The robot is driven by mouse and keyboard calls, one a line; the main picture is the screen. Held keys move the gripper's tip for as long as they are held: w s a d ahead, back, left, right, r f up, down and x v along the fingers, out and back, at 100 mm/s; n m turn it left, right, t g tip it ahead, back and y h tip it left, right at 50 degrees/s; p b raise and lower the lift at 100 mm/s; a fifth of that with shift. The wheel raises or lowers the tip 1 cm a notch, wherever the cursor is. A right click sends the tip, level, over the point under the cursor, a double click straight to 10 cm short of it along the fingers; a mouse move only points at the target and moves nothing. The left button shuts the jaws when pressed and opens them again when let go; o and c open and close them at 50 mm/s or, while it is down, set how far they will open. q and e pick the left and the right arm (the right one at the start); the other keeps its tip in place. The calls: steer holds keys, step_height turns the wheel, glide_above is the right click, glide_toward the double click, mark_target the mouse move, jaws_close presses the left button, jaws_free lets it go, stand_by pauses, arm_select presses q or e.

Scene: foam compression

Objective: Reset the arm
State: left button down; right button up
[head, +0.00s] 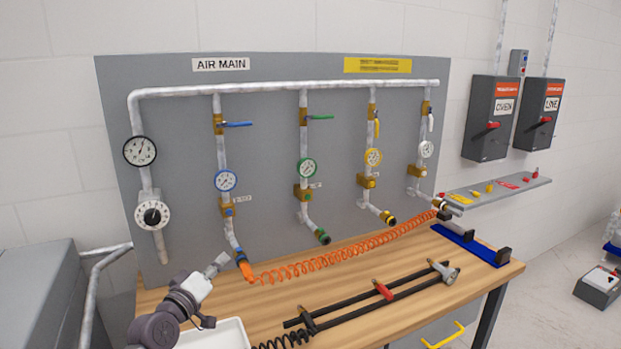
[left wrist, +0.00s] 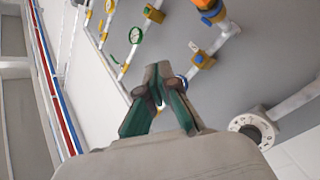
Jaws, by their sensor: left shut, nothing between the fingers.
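My left arm comes in from the lower left in the head view, and its gripper (head: 222,262) is over the left part of the wooden bench (head: 265,312). The gripper is shut and empty, just left of the orange hose end at the blue outlet (head: 240,258). In the left wrist view the green-padded fingers of the left gripper (left wrist: 158,80) meet at their tips, with the panel's pipes beyond. My right gripper is not in view.
A grey AIR MAIN panel (head: 265,140) carries gauges and valves. A white tray (head: 215,336), a black rail fixture (head: 370,305) and a blue-based fixture (head: 470,245) are on the bench.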

arm_select(q)
steer(key=s+d+f+m+g, duration=0.3)
steer(key=s+f+g, duration=0.1)
steer(key=s+f, duration=0.55)
steer(key=s+d+f+m+g, duration=0.3)
steer(key=s+d+f, duration=0.1)
steer(key=s+f, duration=0.55)
steer(key=s+a+f+m+g+y, duration=0.1)
steer(key=s+a+g+y, duration=0.1)
steer(key=s, duration=0.7)
steer(key=s+a+f+g+y, duration=0.2)
steer(key=s+a+g, duration=0.1)
steer(key=s, duration=0.6)
steer(key=s+a+f+m+g+y, duration=0.1)
steer(key=s+a+g+y, duration=0.1)
steer(key=s, duration=0.6)
step_height(320, 180, down, 26)
steer(key=g+b, duration=0.1)
steer(key=b, duration=0.1)
steer(key=s+a+f+g+b, duration=0.1)
steer(key=s+a+f, duration=0.1)
steer(key=s+f, duration=1.6)
steer(key=shift+a+f, duration=0.35)
steer(key=shift+f, duration=0.4)
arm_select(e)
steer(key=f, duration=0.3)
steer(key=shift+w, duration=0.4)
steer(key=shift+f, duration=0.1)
